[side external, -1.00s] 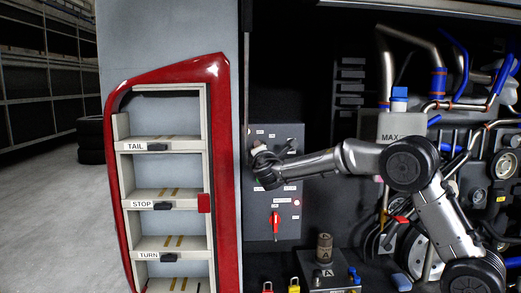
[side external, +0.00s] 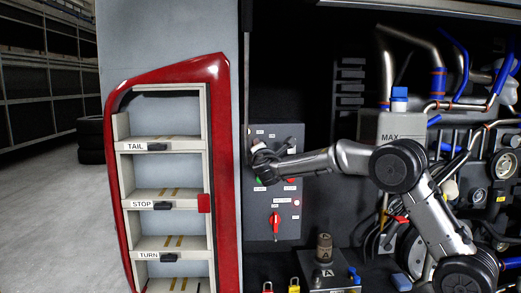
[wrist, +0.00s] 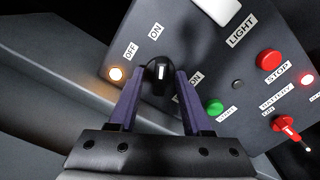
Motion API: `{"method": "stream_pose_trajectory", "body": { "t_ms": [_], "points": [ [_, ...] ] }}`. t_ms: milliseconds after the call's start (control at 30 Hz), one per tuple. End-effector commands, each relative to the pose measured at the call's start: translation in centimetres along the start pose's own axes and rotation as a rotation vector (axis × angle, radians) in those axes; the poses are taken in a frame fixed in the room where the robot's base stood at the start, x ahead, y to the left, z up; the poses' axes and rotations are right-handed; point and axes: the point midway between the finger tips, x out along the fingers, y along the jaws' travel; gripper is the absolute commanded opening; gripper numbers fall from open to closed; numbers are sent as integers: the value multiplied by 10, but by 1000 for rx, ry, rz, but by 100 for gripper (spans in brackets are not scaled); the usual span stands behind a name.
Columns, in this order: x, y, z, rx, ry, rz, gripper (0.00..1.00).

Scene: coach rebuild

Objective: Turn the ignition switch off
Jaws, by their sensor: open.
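The ignition switch is a black round knob (wrist: 160,73) on a grey control panel (wrist: 215,60). Its white mark points toward the ON label (wrist: 155,32); the OFF label (wrist: 130,50) is to the left of that. The label beside the knob is partly hidden by my right finger, with only "ON" readable. My gripper (wrist: 157,80) is open, with one finger on each side of the knob; I cannot tell whether they touch it. In the side external view my gripper (side external: 262,160) is at the panel's upper left and hides the knob.
A lit white lamp (wrist: 117,73) sits left of the knob. A green button (wrist: 215,107), a red stop button (wrist: 270,60) and a red battery switch (wrist: 286,125) are to the right. A red-framed tail-light housing (side external: 222,150) stands left of the panel.

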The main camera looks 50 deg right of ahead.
Motion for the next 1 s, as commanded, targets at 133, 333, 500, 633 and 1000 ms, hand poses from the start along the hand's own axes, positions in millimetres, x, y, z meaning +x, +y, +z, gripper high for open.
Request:
{"method": "stream_pose_trajectory", "body": {
  "t_ms": [133, 333, 500, 633, 1000],
  "points": [
    [0, 0, 0, 0, 0, 0, 25],
    [0, 0, 0, 0, 0, 0, 0],
    [0, 0, 0, -4, 0, 0, 0],
    [0, 0, 0, -91, 0, 0, 0],
    [0, 0, 0, -500, 0, 0, 0]
  ]
}}
